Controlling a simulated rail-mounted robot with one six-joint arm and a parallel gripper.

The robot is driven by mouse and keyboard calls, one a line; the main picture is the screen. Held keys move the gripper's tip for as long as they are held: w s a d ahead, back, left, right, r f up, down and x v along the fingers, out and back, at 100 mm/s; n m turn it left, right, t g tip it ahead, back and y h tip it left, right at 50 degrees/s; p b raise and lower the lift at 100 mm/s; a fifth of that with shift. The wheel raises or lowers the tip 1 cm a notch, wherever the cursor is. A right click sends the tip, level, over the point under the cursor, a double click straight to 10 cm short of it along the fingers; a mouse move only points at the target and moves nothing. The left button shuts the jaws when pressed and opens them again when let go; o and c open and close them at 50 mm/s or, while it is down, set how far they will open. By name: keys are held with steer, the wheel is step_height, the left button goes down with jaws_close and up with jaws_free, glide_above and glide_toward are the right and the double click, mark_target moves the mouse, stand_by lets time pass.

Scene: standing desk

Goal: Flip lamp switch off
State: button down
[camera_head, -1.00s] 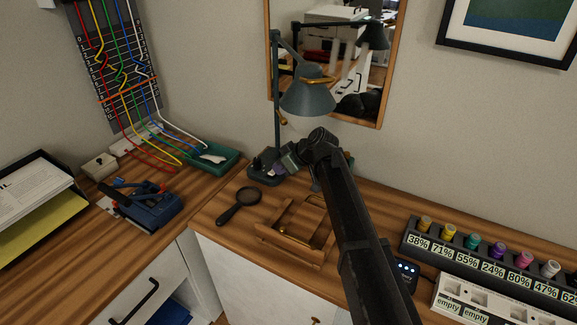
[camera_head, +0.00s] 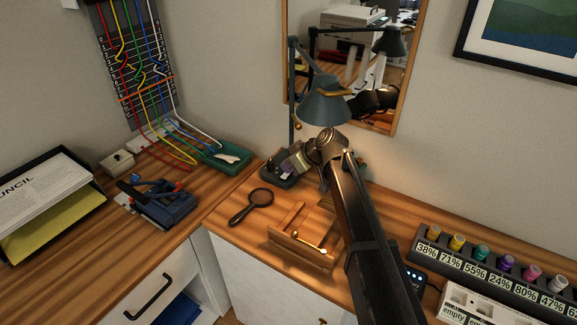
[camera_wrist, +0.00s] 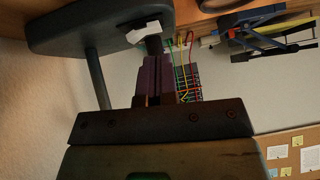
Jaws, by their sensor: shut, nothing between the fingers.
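The desk lamp has a blue-grey shade (camera_head: 324,107) on a jointed arm; warm light falls below it on my arm and the desk. Its dark base (camera_head: 273,181) stands at the back of the desk, partly hidden by my gripper (camera_head: 285,168). In the wrist view the base (camera_wrist: 75,28) fills the upper left, with a white switch-like piece (camera_wrist: 144,32) at its edge. My gripper's purple fingers (camera_wrist: 152,72) are shut and empty, with their tips close to that piece; I cannot tell whether they touch.
A magnifying glass (camera_head: 252,206) and a wooden tray (camera_head: 300,255) lie in front of the lamp. A rack of labelled bottles (camera_head: 500,263) stands right. A mirror (camera_head: 398,100) hangs behind.

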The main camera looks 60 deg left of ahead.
steer(key=p+v, duration=0.6)
steer(key=v, duration=0.5)
steer(key=shift+w+r+p, duration=0.3)
steer(key=shift+r+p, duration=0.05)
steer(key=shift+p, duration=0.05)
